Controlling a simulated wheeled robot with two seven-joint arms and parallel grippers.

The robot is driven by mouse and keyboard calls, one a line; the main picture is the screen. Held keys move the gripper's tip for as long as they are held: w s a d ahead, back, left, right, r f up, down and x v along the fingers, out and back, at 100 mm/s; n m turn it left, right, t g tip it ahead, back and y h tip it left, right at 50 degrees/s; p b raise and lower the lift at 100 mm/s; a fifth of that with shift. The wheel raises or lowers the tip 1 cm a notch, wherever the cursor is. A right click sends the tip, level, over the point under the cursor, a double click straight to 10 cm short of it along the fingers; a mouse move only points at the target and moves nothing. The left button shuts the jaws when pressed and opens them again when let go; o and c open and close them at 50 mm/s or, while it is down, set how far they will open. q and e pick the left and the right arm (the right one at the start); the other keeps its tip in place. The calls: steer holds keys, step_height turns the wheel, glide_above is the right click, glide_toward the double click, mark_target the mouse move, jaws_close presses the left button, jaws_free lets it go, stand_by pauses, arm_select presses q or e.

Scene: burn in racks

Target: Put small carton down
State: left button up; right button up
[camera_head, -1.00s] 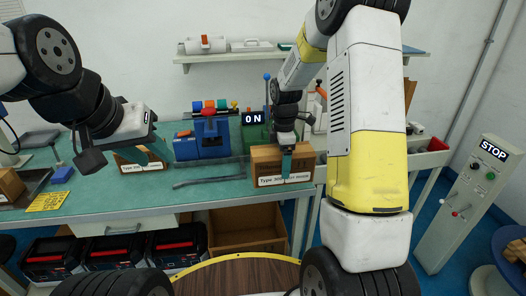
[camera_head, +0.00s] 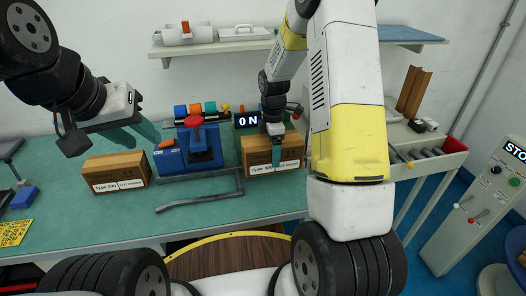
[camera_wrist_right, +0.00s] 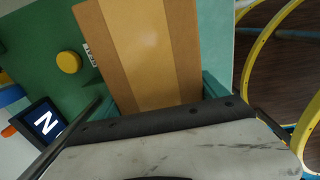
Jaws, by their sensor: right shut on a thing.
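A small brown carton (camera_head: 256,154) with a white label along its lower front is in the head view, in front of the green box with the ON display. My right gripper (camera_head: 275,153) is shut on it from above. The carton is upright, at or just above the bench top; I cannot tell if it touches. In the right wrist view the carton (camera_wrist_right: 150,50) shows its tape strip between the teal fingers. My left gripper (camera_head: 135,134) is open and empty, above and behind a second carton (camera_head: 118,172) at the left.
A blue device with a red knob (camera_head: 195,148) stands between the cartons on the green bench (camera_head: 235,200). A grey bent bar (camera_head: 200,199) lies in front of it. The green ON box (camera_head: 250,121) is close behind the held carton. A roller tray (camera_head: 425,160) stands to the right.

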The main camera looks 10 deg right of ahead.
steer(key=shift+f, duration=2.95)
steer(key=shift+f, duration=0.1)
steer(key=o, duration=1.8)
step_height(320, 180, up, 12)
steer(key=s+r+m+t, duration=0.2)
steer(key=s+r+m, duration=0.3)
steer(key=r, duration=0.5)
steer(key=s+r+m+t, duration=0.1)
steer(key=s+r+m, duration=0.2)
steer(key=s, duration=0.3)
steer(key=s+a+r+m+t+y, duration=0.1)
steer(key=s+r+m, duration=0.3)
steer(key=s, duration=0.3)
steer(key=s+a+r+m+t+y, duration=0.1)
steer(key=s+r+m+t, duration=0.1)
steer(key=s+m, duration=0.3)
steer(key=shift+s+r+m, duration=0.4)
steer(key=shift+s+r, duration=0.3)
steer(key=shift+r, duration=0.05)
